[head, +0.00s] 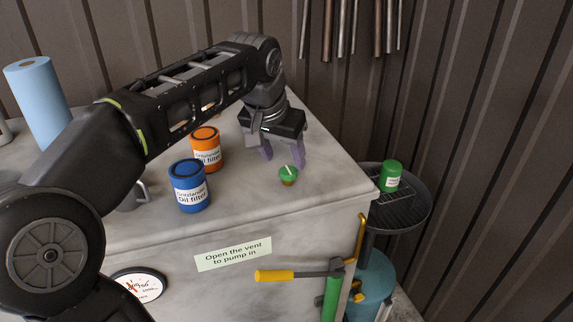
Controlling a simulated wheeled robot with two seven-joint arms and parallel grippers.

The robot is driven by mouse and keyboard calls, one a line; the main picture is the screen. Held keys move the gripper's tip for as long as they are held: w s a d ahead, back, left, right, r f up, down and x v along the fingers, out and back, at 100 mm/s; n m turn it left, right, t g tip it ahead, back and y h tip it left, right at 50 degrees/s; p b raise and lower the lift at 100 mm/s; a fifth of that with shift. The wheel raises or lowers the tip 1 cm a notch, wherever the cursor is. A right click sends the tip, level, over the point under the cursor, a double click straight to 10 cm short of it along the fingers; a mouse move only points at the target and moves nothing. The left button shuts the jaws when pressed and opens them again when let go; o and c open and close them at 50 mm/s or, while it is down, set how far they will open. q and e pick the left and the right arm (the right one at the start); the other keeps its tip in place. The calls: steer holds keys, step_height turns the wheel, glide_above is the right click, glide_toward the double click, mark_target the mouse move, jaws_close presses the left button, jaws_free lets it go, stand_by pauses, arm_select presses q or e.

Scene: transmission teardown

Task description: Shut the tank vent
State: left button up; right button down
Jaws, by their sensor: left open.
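The tank vent looks to be the small green-topped knob (288,176) with a white mark, on the grey tank top (245,205) near its front right. An orange-brown base shows under its green top. My left gripper (283,158) points down just behind and above the knob. Its two purple fingers are apart, with nothing between them. The fingers look close to the knob, but I cannot tell if they touch it. A label (233,253) on the tank front reads "Open the vent to pump in". My right gripper is out of view.
A blue oil filter can (190,186) and an orange one (206,149) stand left of the knob. A blue paper roll (40,100) stands at far left. A green can (390,177) sits on a dark round tray (405,214). A yellow-handled pump (290,275) is at the front right.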

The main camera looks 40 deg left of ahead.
mark_target(288, 171)
arm_select(q)
steer(key=shift+p+x, duration=0.35)
steer(key=shift+x, duration=2.05)
steer(key=shift+c, duration=0.3)
jaws_close()
